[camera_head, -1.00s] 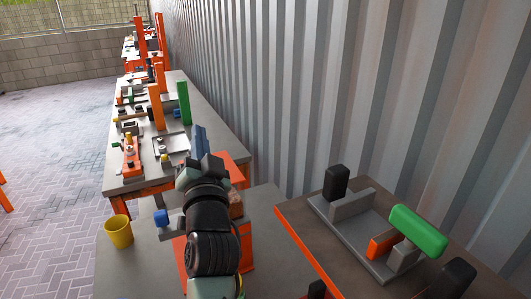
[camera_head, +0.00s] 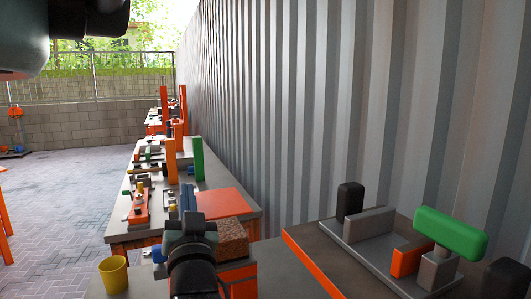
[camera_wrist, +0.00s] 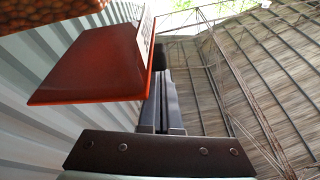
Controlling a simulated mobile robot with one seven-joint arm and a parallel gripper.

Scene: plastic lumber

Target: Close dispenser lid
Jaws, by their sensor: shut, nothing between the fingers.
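The dispenser is an orange box (camera_head: 238,272) with a brown, grainy fill (camera_head: 233,236) showing at its top, just right of my wrist. Its flat orange lid (camera_head: 222,201) stands open at the far side of the fill. In the wrist view the lid (camera_wrist: 95,62) is a large red-orange panel left of the fingers, with the brown fill (camera_wrist: 45,14) at the top left edge. My gripper (camera_head: 188,190) is beside the lid's left edge, its fingers together and empty. The fingers also show in the wrist view (camera_wrist: 161,62); I cannot tell whether they touch the lid.
A yellow cup (camera_head: 113,273) stands at the left of the near table. A bench with several parts (camera_head: 150,195) lies beyond. At right, a table holds a grey fixture with a green handle (camera_head: 450,232). A corrugated wall (camera_head: 330,110) runs along the right.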

